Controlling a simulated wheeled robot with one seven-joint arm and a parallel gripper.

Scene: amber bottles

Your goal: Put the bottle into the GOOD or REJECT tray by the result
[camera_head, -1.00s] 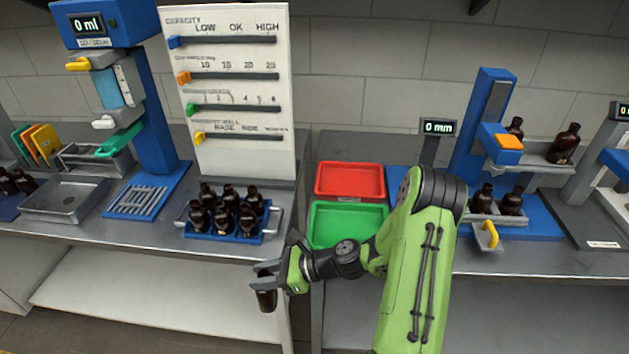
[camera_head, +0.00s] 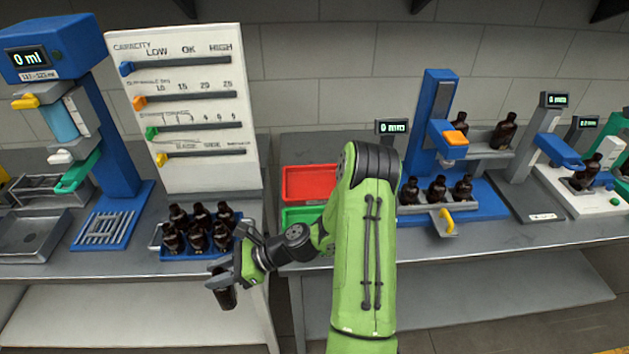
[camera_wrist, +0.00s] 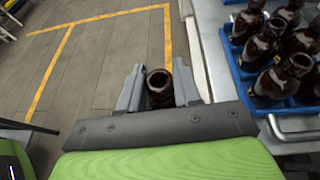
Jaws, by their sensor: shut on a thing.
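My gripper (camera_head: 222,281) is shut on an amber bottle (camera_head: 226,297), held upright in front of the bench edge, below the blue bottle rack. In the wrist view the open neck of the held bottle (camera_wrist: 159,84) shows between the two grey fingers. The red tray (camera_head: 309,182) lies on the bench right of the white board. The green tray (camera_head: 297,217) is in front of it, partly hidden by my arm. Any lettering on the trays cannot be seen. The result board (camera_head: 190,105) has several sliders under CAPACITY, with LOW, OK and HIGH marks.
A blue rack (camera_head: 175,255) with several amber bottles stands just behind my gripper. A blue filling station (camera_head: 95,120) reading 0 ml is at the left. Gauge stations with bottles (camera_head: 437,188) stand to the right; one display (camera_head: 392,127) reads 0 mm. Floor in front is clear.

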